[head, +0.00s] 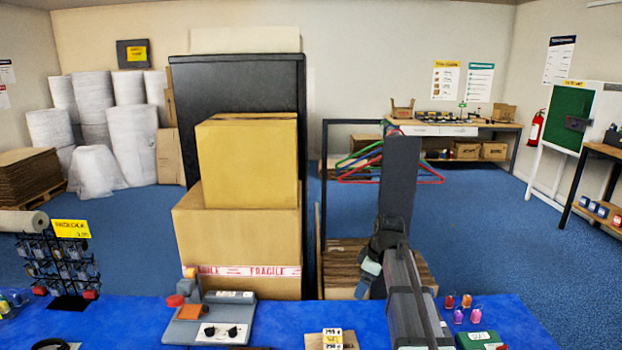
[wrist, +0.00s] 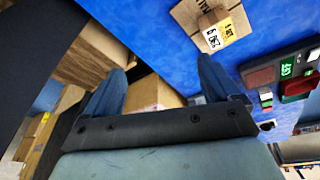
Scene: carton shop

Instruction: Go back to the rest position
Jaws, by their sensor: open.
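My gripper (wrist: 160,66) shows in the wrist view with its two dark blue fingers spread wide and nothing between them. Past the fingertips are the blue table top and brown cartons. In the head view my arm (head: 412,300) reaches up from the front edge, right of centre, and bends at a dark joint. The gripper end there hangs above the far part of the blue table (head: 130,318), small and partly hidden. A small yellow-and-white labelled box (head: 332,337) lies on a cardboard piece at the front centre, apart from the gripper; it also shows in the wrist view (wrist: 222,33).
Large stacked cartons (head: 240,235) stand behind the table, left of my arm. Coloured hangers (head: 365,163) hang on a frame beyond the arm.

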